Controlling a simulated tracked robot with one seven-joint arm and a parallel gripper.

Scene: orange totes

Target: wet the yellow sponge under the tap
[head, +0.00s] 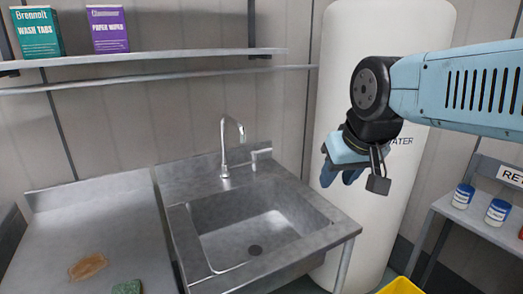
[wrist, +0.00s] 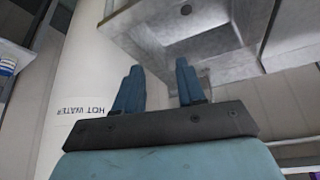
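The tap (head: 232,150), a tall curved metal spout, stands at the back of the steel sink (head: 225,228). No water shows at the spout. My gripper (head: 338,176) is in the air to the right of the tap, in front of the white tank. In the wrist view its two blue fingers (wrist: 159,66) are apart with nothing between them, and the sink (wrist: 195,45) lies beyond them. I cannot make out a yellow sponge in either view. A green piece (head: 127,287), perhaps a scouring pad, is cut off at the bottom edge on the steel counter.
The white hot water tank (head: 345,60) stands behind my arm. A side shelf at right holds blue-and-white tins (head: 463,195). A yellow container (head: 402,286) shows at the bottom. A wall shelf (head: 150,60) holds two boxes.

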